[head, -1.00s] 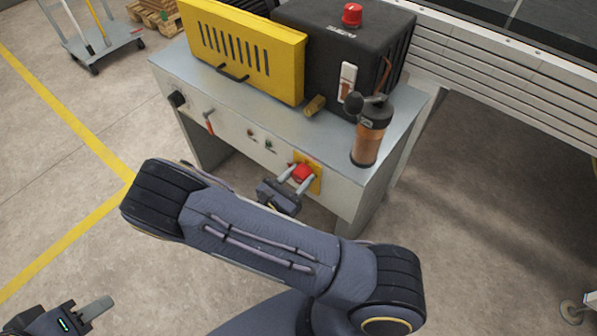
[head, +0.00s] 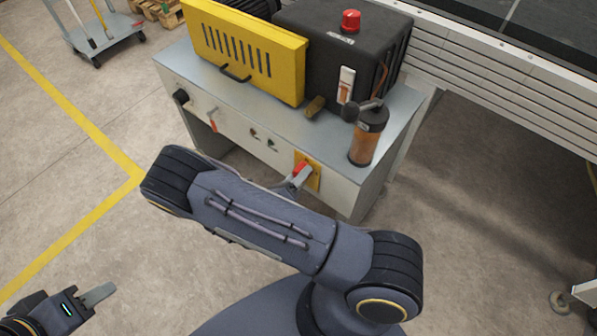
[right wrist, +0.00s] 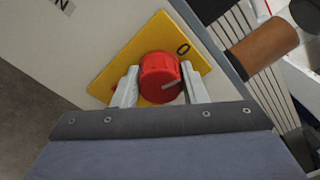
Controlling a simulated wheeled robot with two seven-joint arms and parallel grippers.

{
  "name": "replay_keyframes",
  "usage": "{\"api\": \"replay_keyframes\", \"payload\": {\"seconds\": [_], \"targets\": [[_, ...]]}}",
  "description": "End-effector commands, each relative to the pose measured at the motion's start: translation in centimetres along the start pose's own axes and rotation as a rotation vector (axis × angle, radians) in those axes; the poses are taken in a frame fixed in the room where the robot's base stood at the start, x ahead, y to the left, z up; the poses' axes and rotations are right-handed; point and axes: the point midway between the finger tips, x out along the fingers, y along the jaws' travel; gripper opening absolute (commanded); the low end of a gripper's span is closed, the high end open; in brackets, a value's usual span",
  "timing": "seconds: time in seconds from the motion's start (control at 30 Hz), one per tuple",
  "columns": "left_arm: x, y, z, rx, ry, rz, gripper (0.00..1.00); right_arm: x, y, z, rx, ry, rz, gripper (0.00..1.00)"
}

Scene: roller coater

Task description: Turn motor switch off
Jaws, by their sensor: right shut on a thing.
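The motor switch is a red rotary knob (right wrist: 160,77) on a yellow plate (right wrist: 118,62) marked with a "0" at one corner. In the head view the red knob (head: 301,168) sits on the front panel of the grey cabinet, partly hidden by my gripper. My right gripper (right wrist: 158,88) is shut on the red knob, one finger on each side. A pale line on the knob points to the right and slightly up in the right wrist view. My left gripper (head: 98,294) is at the lower left over the floor, far from the switch; its jaw gap is not clear.
The grey cabinet (head: 225,105) carries a yellow vented box (head: 243,50), a black box with a red button (head: 350,20), and an orange-brown cylinder (head: 365,145). A red-handled lever (head: 213,122) is on the panel's left. Open floor lies at left.

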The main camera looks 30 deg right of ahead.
Motion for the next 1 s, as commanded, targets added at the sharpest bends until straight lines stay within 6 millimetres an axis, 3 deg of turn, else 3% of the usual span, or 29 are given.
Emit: {"api": "replay_keyframes", "payload": {"seconds": [0.4, 1.0], "targets": [[-0.59, 0.27, -0.30, 0.000, 0.000, 0.000, 0.36, 0.00, 0.06, 0.09, -0.204, -0.002, 0.000, 0.16], [-0.63, 0.29, -0.32, 0.000, 0.000, 0.000, 0.36, -0.01, 0.11, 0.07, -0.239, -0.003, 0.001, 0.16]]}}
